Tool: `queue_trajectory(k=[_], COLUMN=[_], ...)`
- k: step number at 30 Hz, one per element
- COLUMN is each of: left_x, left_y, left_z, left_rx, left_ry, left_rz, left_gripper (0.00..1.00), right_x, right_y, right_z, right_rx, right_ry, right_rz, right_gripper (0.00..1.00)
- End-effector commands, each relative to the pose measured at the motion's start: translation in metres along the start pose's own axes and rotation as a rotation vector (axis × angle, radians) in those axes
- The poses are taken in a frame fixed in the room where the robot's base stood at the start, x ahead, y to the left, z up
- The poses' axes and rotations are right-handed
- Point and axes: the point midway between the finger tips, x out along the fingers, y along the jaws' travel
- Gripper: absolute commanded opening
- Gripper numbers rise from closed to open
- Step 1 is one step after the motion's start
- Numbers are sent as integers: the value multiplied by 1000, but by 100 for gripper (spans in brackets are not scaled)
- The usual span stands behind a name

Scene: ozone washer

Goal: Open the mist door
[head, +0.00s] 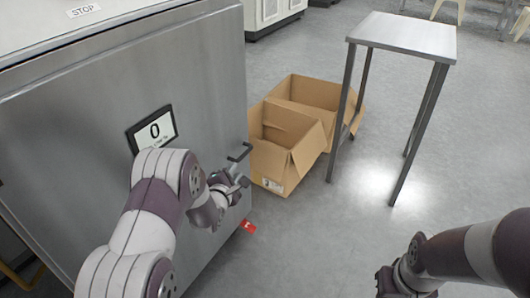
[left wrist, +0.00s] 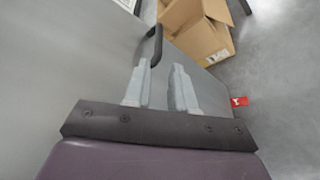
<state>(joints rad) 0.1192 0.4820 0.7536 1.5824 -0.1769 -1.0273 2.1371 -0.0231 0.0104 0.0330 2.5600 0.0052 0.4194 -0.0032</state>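The mist door is a large grey steel panel (head: 90,135) on the left of the head view, and it looks closed. A dark bar handle (head: 241,153) juts from its right edge; it also shows in the left wrist view (left wrist: 157,46). My left gripper (head: 240,181) is just below the handle in the head view. In the left wrist view its two fingers (left wrist: 163,72) are apart, with the handle just beyond the left fingertip; contact cannot be told. My right gripper (head: 385,284) is low at the right, partly hidden, and its fingers are unclear.
A small display (head: 152,129) showing 0 is on the door. Open cardboard boxes (head: 280,160) stand on the floor right of the handle. A red tag (head: 248,226) lies near the door's lower right edge. Floor at front right is clear.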

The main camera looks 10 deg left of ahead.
Motion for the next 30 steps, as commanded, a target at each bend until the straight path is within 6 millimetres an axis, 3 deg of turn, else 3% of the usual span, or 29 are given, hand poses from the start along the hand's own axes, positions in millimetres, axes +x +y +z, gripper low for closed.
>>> queue_trajectory(k=[5,18,24,30], left_x=[15,103,123,127], left_y=[-1,-2,0,2], left_z=[0,-1,0,1], left_rx=[-64,-60,-59,-59], left_ry=[-5,-4,-3,-2], left_rz=[8,6,5,4], left_gripper=[25,25,25,25], right_x=[9,47,54,54], right_y=[0,0,0,0], right_z=[1,6,7,7], right_rx=[0,0,0,0], right_ry=[0,-1,-1,-1], right_rz=[0,0,0,0], right_gripper=[0,0,0,0])
